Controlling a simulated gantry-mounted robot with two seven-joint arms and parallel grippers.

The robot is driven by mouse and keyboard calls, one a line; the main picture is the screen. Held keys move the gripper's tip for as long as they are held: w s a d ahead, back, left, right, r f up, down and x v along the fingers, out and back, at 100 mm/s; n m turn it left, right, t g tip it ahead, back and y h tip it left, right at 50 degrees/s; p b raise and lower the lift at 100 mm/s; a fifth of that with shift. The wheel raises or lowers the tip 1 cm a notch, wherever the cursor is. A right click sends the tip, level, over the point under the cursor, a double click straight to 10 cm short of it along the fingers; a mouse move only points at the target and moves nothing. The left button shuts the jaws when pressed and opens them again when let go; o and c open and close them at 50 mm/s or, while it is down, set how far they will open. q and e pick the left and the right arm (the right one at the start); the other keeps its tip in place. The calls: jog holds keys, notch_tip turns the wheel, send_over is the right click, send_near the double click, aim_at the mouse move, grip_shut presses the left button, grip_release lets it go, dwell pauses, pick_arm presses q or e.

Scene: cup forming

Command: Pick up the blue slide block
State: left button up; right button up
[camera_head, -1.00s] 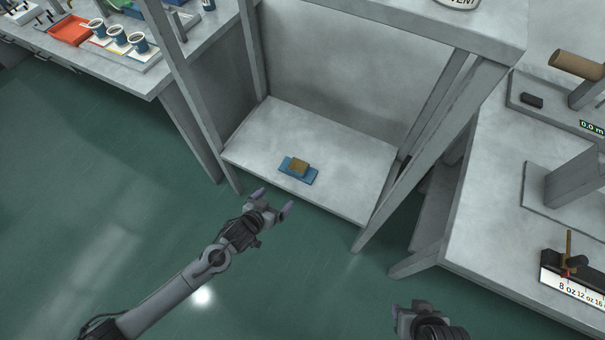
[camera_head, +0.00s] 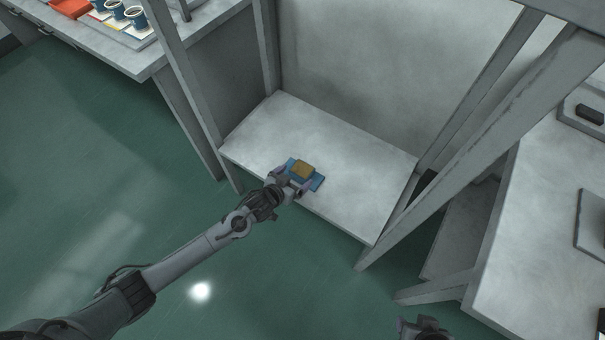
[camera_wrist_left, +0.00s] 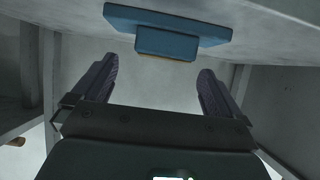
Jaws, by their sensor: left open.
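The blue slide block (camera_head: 319,181) lies flat near the front edge of the low grey shelf, under a tan block (camera_head: 303,168). In the left wrist view, the blue slide block (camera_wrist_left: 167,22) shows as a wide flat blue plate with a smaller blue part along it, beyond my fingertips. My left gripper (camera_head: 294,181) is open at the near side of the blue block and partly covers it. The left wrist view shows its two dark fingers (camera_wrist_left: 155,85) spread with nothing between them. My right gripper (camera_head: 426,328) shows only in part at the bottom edge; its jaws are unclear.
The shelf (camera_head: 355,195) is otherwise bare, with grey legs (camera_head: 190,95) at its sides. A bench (camera_head: 115,50) with several blue cups stands at the upper left. Another grey bench (camera_head: 535,235) stands at the right. Green floor lies in front.

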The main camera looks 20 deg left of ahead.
aim_at(300, 172)
pick_arm(q)
jog(key=b+x, duration=0.2)
jog(key=x, duration=0.1)
jog(key=b+x, duration=0.1)
jog(key=shift+w+a+f, duration=0.1)
jog(key=shift+a+f, duration=0.1)
jog(key=shift+f, duration=0.1)
jog(key=shift+w+d+b, duration=0.1)
jog(key=shift+w+b, duration=0.25)
jog(key=shift+w, duration=0.05)
jog(key=shift+s, duration=0.1)
jog(key=shift+c, duration=0.6)
jog(key=c, duration=1.7)
jog(key=shift+r, duration=0.25)
grip_shut()
